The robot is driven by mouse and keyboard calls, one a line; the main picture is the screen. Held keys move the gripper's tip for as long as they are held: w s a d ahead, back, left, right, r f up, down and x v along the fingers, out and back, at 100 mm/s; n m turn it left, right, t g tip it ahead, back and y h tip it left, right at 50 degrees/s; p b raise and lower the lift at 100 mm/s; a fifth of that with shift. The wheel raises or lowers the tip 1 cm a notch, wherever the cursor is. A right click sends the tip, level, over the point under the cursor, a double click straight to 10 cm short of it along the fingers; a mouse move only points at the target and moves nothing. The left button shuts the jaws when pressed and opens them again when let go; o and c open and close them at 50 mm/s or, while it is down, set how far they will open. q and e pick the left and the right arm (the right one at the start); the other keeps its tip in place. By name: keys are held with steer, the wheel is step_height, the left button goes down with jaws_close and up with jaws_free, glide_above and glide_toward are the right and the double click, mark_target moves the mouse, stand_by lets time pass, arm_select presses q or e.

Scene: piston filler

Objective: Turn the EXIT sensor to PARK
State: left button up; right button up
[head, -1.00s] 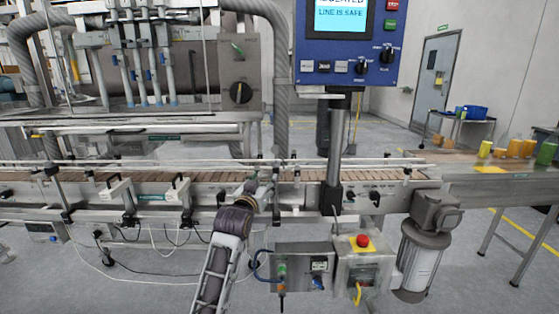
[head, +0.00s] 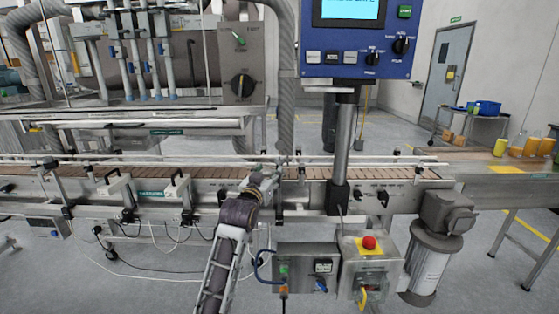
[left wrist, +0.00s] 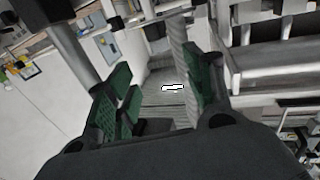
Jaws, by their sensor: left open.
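My left gripper (head: 272,172) is at the front rail of the conveyor (head: 225,190), near the middle of the head view. In the left wrist view its two green-padded fingers (left wrist: 160,95) stand apart with nothing clearly held between them. A small white piece (left wrist: 172,88) shows beyond the gap between the fingers; I cannot tell what it is. Small brackets and clamps line the rails around the gripper. I cannot tell which of them is the EXIT sensor, and my gripper and wrist hide part of that spot. My right gripper is not in view.
A blue control panel (head: 357,62) stands on a grey post (head: 343,150) right of the gripper. Below the conveyor hang a grey box (head: 306,268) and an emergency-stop box (head: 370,265). A motor (head: 432,262) is at the right. A ribbed grey hose (head: 286,105) rises behind the conveyor.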

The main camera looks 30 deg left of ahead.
mark_target(278, 161)
arm_select(q)
steer(key=shift+w, duration=0.15)
steer(key=shift+b+x, duration=0.95)
steer(key=shift+x, duration=5.7)
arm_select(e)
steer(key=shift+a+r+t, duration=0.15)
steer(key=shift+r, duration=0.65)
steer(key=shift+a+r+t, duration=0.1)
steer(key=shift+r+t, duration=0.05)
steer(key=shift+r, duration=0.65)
arm_select(q)
steer(key=c, duration=1)
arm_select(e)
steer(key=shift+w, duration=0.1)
